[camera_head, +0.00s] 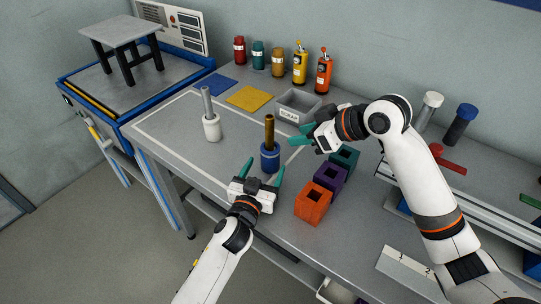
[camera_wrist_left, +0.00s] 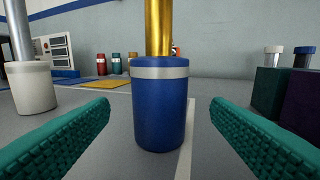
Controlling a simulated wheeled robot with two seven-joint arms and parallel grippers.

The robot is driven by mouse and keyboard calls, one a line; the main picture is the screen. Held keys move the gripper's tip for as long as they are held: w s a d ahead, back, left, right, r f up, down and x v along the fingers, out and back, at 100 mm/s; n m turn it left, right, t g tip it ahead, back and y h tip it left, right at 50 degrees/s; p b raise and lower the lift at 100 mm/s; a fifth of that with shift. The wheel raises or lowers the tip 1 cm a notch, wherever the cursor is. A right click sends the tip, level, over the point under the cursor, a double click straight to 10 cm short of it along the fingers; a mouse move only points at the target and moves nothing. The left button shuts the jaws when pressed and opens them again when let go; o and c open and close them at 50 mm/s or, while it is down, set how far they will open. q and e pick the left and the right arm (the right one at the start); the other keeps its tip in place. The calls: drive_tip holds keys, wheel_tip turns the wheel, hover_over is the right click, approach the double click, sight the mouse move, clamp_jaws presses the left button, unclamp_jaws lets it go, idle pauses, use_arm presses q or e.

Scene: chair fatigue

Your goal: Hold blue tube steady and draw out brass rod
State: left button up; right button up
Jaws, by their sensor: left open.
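The blue tube (camera_head: 270,159) stands upright on the grey table, with a pale band near its top. The brass rod (camera_head: 269,131) stands upright in it, its upper part showing above the rim. In the left wrist view the blue tube (camera_wrist_left: 160,112) and brass rod (camera_wrist_left: 159,28) are ahead, centred between my fingers. My left gripper (camera_head: 263,170) is open on the near side of the tube, its teal fingers apart and not touching it. My right gripper (camera_head: 298,135) is to the right of the rod, its teal fingers apart and empty, pointing left towards the rod.
A white tube with a grey rod (camera_head: 211,125) stands to the left. Orange (camera_head: 313,205), purple (camera_head: 330,178) and teal (camera_head: 345,157) square holders stand to the right. A grey scrap bin (camera_head: 296,103), a yellow mat (camera_head: 249,98) and several bottles are behind. The table's left part is largely clear.

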sight(273, 152)
use_arm(q)
drive_tip(key=x, duration=0.7)
drive_tip(key=shift+c, duration=0.5)
